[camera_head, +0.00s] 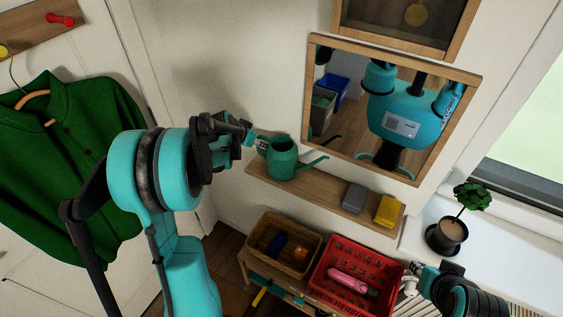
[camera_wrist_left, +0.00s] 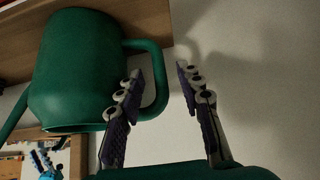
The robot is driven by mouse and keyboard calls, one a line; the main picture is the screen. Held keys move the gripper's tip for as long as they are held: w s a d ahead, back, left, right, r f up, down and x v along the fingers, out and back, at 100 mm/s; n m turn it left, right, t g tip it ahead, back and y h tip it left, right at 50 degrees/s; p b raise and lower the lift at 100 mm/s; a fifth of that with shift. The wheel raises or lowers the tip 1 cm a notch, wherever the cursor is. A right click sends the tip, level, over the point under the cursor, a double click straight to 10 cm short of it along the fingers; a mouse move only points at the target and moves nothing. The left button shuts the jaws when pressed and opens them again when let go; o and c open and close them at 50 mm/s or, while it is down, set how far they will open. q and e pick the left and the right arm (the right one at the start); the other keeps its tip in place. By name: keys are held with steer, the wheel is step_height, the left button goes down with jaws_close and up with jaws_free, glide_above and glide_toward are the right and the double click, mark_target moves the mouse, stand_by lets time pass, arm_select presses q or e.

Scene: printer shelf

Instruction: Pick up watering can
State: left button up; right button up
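A green watering can (camera_head: 282,157) stands on the wooden wall shelf (camera_head: 325,190), its spout pointing right and its handle towards my left gripper. My left gripper (camera_head: 249,134) is at the handle side of the can. In the left wrist view, the can (camera_wrist_left: 75,70) appears upside down. My left gripper (camera_wrist_left: 160,71) is open there, with the outer bar of the handle (camera_wrist_left: 161,85) showing between its two fingertips. I cannot tell whether a finger touches the handle. My right gripper (camera_head: 424,270) is partly visible at the lower right, and its finger opening is unclear.
A grey box (camera_head: 354,197) and a yellow box (camera_head: 388,211) sit on the shelf right of the can. A mirror (camera_head: 450,125) hangs above. A wicker basket (camera_head: 262,225) and a red crate (camera_head: 330,252) are below. A potted plant (camera_head: 446,236) stands on the sill.

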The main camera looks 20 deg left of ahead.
arm_select(q)
steer(key=b+x, duration=0.1)
steer(key=x, duration=0.4)
steer(key=shift+w, duration=0.2)
steer(key=shift+s, duration=0.1)
jaws_close()
steer(key=shift+r, duration=0.1)
